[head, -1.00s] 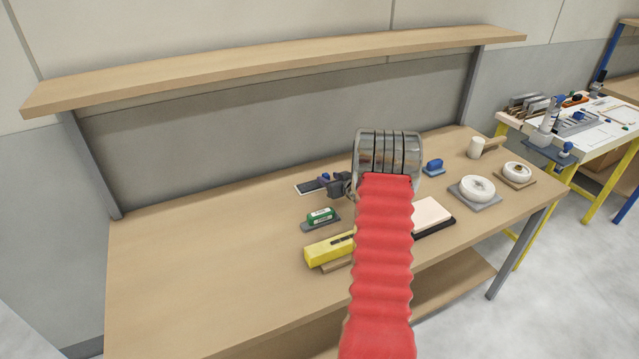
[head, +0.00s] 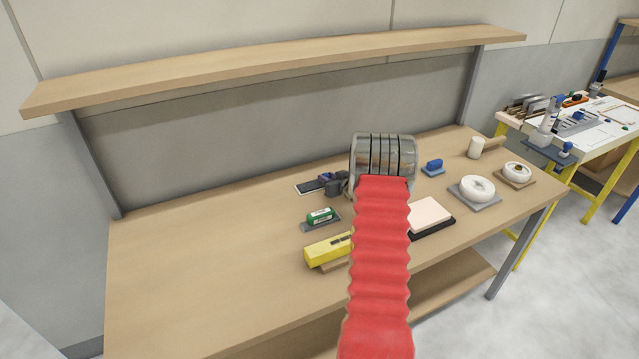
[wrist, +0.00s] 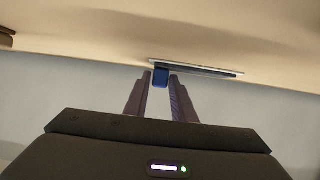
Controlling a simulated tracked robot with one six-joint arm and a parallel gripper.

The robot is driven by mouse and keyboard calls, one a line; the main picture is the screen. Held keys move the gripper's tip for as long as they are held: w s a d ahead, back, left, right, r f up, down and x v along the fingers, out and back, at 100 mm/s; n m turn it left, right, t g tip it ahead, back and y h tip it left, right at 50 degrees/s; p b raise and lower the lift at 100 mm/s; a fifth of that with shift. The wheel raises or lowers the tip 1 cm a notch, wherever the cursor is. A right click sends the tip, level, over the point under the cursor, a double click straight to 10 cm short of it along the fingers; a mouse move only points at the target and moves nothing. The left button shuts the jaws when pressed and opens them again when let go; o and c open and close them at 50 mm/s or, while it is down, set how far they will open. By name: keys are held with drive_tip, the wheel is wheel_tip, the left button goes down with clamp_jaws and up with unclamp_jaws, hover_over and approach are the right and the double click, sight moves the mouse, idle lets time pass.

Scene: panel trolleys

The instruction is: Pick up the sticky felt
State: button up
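A small blue block stands on a thin dark plate with a pale rim (head: 308,188) at the back middle of the bench. It is the thing nearest my gripper and shows in the wrist view (wrist: 161,77), over the pale-edged plate (wrist: 205,69). I cannot read a label that names it as the sticky felt. My gripper (head: 333,185) is low beside the block, partly hidden by my red sleeve and metal wrist. In the wrist view its two fingers (wrist: 160,75) are a little apart, with the block showing between their tips. Contact is not clear.
In front lie a green-and-white block (head: 320,215) on a grey pad and a yellow box (head: 326,250).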

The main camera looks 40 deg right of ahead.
clamp_jaws()
drive_tip(key=shift+r, duration=0.15)
wheel_tip(320, 180, up, 10)
idle(0.6)
idle(0.4)
